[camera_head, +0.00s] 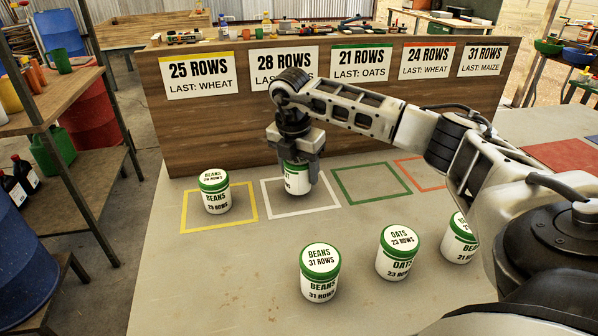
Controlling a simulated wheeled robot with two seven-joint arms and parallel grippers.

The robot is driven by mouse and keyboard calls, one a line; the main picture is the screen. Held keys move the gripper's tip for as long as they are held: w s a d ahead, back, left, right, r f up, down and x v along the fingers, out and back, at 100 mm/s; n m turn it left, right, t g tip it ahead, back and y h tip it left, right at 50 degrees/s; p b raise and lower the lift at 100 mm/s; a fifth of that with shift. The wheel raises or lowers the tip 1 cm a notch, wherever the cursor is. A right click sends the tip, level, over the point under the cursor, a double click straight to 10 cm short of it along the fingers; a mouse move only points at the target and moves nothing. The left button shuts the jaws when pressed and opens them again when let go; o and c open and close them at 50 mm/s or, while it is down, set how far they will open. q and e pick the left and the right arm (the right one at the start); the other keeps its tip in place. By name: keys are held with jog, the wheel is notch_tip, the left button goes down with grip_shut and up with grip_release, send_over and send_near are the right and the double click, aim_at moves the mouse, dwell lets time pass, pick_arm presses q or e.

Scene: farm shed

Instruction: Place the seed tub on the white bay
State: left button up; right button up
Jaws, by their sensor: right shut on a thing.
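My right gripper (298,165) points down and is shut on a white seed tub (298,184) with a green lid. The tub is over or inside the white bay (272,214), an outlined rectangle on the table; I cannot tell whether its base touches the table. The fingers hide most of its label. Another tub (215,191), marked beans, 29 rows, stands in the yellow bay (184,222). In front stand a beans 31 rows tub (320,272), an oats 23 rows tub (398,252) and a partly hidden tub (457,240). My left gripper is out of view.
Behind the bays rises a wooden board (215,140) with row signs, among them 25 rows, last wheat (201,76). The green bay (372,184) is empty. An orange bay (412,172) is partly behind my right arm. The table's left front is clear.

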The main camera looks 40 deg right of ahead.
jog(key=shift+f, duration=0.65)
jog(key=shift+f, duration=0.2)
jog(key=o, duration=1.1)
jog(key=shift+c, duration=0.2)
jog(key=r, duration=0.4)
jog(key=a+r, duration=0.1)
jog(key=r, duration=0.7)
jog(key=shift+s+a+r, duration=0.15)
jog(key=shift+s+a, duration=0.1)
jog(key=shift+a, duration=0.15)
